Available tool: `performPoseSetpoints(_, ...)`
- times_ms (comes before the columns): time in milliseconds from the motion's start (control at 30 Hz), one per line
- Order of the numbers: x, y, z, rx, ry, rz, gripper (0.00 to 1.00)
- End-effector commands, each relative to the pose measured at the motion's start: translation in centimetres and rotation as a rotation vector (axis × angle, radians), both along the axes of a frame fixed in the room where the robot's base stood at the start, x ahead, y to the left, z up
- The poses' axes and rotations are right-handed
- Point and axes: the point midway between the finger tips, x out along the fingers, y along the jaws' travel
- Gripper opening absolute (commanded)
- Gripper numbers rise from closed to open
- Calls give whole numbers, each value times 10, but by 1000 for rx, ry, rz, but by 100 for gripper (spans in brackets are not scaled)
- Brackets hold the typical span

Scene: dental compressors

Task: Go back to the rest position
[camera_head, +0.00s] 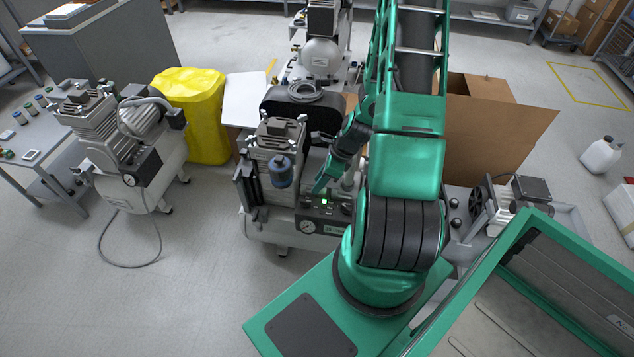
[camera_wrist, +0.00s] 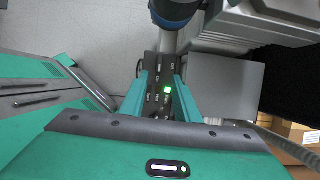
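The middle dental compressor (camera_head: 275,150) stands in front of me, with a grey motor block and a blue canister. Its dark control panel (camera_head: 328,210) carries a gauge and a lit green light. My green arm reaches over its right side. My gripper (camera_head: 320,186) is just above the panel, partly hidden by my arm. In the wrist view my gripper (camera_wrist: 160,84) has its two teal fingers apart, with nothing held. The panel (camera_wrist: 166,100) and its green light show between the fingers; I cannot tell whether they touch it.
Another compressor (camera_head: 125,140) stands at the left beside a table (camera_head: 50,165). A further compressor (camera_head: 322,50) is at the back. Machine parts (camera_head: 505,205) sit at the right. Floor (camera_head: 150,300) at front left is clear.

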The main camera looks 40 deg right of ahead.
Motion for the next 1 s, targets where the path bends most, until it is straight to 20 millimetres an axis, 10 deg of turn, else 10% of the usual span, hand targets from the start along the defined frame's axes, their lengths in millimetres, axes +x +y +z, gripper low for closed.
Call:
performPoseSetpoints(467,0,-1,7,-24,0,46,29)
performPoseSetpoints(1000,-37,-11,136,-330,58,834,29)
